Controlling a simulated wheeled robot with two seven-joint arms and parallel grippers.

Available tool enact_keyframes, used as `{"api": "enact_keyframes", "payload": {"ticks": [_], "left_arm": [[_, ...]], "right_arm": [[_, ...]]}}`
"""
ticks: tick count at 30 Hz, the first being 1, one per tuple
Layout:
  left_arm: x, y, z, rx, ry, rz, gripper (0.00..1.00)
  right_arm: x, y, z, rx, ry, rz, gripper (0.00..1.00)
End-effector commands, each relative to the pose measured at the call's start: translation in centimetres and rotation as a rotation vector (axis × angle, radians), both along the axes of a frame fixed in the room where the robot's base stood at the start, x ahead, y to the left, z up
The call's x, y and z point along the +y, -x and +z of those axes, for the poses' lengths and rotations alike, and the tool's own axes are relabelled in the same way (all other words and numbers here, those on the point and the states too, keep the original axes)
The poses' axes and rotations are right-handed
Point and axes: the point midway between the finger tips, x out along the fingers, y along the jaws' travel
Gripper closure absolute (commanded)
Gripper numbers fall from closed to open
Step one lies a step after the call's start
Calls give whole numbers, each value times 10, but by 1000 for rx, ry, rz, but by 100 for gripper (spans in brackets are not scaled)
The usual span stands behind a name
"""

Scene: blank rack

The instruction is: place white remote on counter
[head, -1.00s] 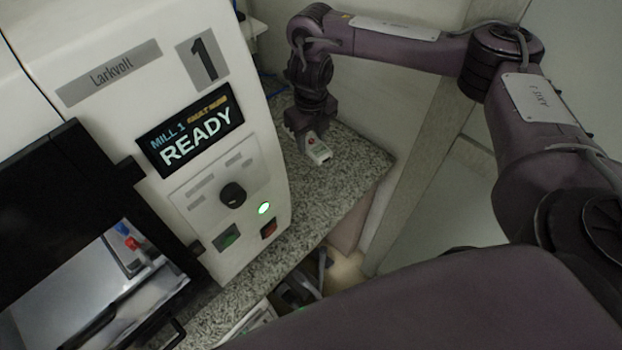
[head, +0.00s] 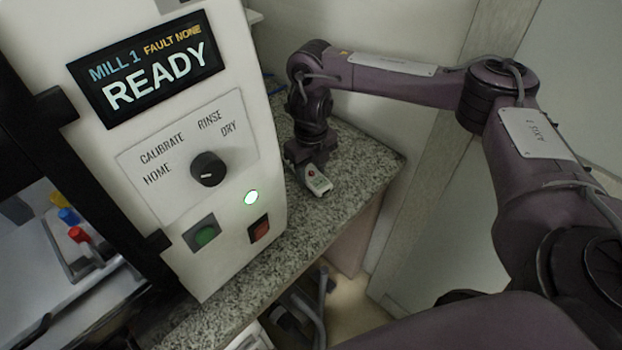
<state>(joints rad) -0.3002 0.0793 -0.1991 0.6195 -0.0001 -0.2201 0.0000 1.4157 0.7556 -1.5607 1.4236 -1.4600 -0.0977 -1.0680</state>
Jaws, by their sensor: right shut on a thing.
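The white remote (head: 319,182) has a red button and a small greenish patch on its face. It is at the granite counter (head: 345,200), just right of the mill's front panel. My right gripper (head: 309,172) is shut on the remote's far end and points down at the counter. The remote looks on or very close above the counter; I cannot tell whether it touches. The fingertips are partly hidden by the gripper body and the remote. My left gripper is not clearly seen.
The white mill (head: 180,130) stands on the counter at left, with a READY screen (head: 146,72), a knob (head: 208,169) and green (head: 205,236) and red (head: 260,229) buttons. Bare counter lies right of and in front of the remote. A wall closes the back.

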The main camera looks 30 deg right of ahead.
Motion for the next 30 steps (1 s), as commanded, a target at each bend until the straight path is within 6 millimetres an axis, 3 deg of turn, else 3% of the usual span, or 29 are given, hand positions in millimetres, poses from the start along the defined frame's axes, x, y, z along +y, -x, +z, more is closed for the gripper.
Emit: {"api": "enact_keyframes", "payload": {"ticks": [1,13,14,18,30], "left_arm": [[0,0,-9,0,0,0,64],[0,0,-8,0,0,-1,64],[0,0,-7,0,0,-1,64],[0,0,-7,0,0,-2,64],[0,0,-4,0,0,-2,64]], "right_arm": [[0,0,-8,-2,0,0,84],[0,0,-9,0,-1,0,84],[0,0,-8,0,0,0,55],[0,0,-8,0,0,0,37],[0,0,-3,-1,0,0,37]]}}
